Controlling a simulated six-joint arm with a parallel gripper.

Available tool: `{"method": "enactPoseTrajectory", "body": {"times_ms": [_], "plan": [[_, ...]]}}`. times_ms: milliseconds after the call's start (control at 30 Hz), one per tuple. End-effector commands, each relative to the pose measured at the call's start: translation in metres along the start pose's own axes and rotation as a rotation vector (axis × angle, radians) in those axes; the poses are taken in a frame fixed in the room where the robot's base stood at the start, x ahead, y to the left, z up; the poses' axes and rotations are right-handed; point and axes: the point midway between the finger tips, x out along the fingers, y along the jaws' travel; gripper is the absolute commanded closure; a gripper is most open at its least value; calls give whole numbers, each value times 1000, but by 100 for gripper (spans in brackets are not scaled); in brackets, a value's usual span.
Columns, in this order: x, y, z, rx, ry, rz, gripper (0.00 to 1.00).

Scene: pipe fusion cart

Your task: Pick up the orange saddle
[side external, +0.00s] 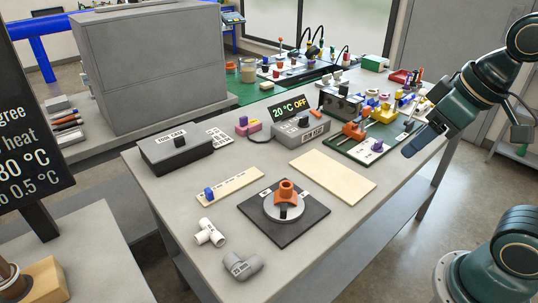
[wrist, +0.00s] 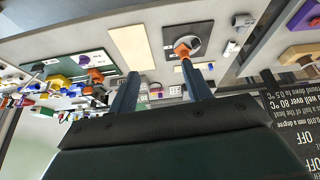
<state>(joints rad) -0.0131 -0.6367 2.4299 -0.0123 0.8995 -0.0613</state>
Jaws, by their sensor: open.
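The orange saddle (side external: 286,191), a curved piece with a short upright collar, sits on a silver round part on a black square plate (side external: 268,233) near the front of the cart top. It also shows in the wrist view (wrist: 182,50), near one finger's tip in the picture but well away from it. My gripper (side external: 423,142) is open and empty, raised at the right side of the cart, with its dark fingers (wrist: 160,72) spread. It is far to the right of the saddle.
A green mat (side external: 345,145) bears another orange part (side external: 355,130). Grey boxes (side external: 175,150) stand at the back.

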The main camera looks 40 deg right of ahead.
Motion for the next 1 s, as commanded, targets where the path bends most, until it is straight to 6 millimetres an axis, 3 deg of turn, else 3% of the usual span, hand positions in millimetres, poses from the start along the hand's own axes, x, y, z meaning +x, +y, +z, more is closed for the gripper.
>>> {"method": "enactPoseTrajectory", "body": {"times_ms": [467, 1000], "plan": [[41, -14, -77, -255, -128, -64, 51], [131, -38, -145, -544, -257, -166, 51]]}}
